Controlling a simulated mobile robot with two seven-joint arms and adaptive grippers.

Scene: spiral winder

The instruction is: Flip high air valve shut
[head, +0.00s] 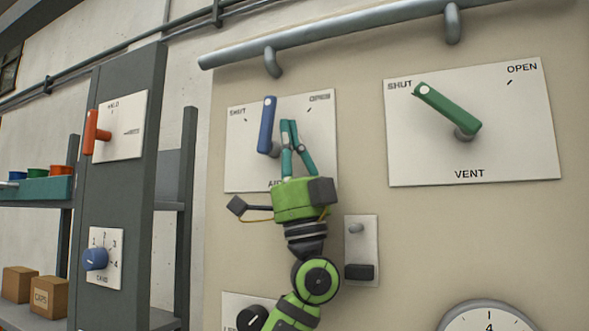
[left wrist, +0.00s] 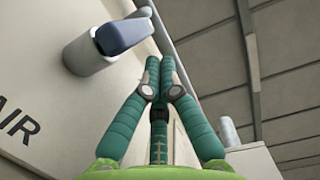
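The air valve's blue lever (head: 267,126) is on a white plate (head: 236,170) labelled SHUT at left and OPEN at right, with the lower label partly hidden. The lever stands nearly upright, between the two marks. My left gripper (head: 289,124) is just right of the lever, its fingertips together and nothing seen between them. In the left wrist view the fingertips (left wrist: 160,62) meet below and right of the blue lever (left wrist: 124,34), with a visible gap between. Contact cannot be told from the head view. My right gripper is not in view.
A green VENT lever (head: 447,108) on the right points to SHUT. A pipe (head: 340,32) runs above the plates. A switch plate (head: 361,228) and a gauge (head: 487,318) are lower right. A grey post (head: 119,200) carries an orange handle (head: 93,133) and blue knob (head: 95,258).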

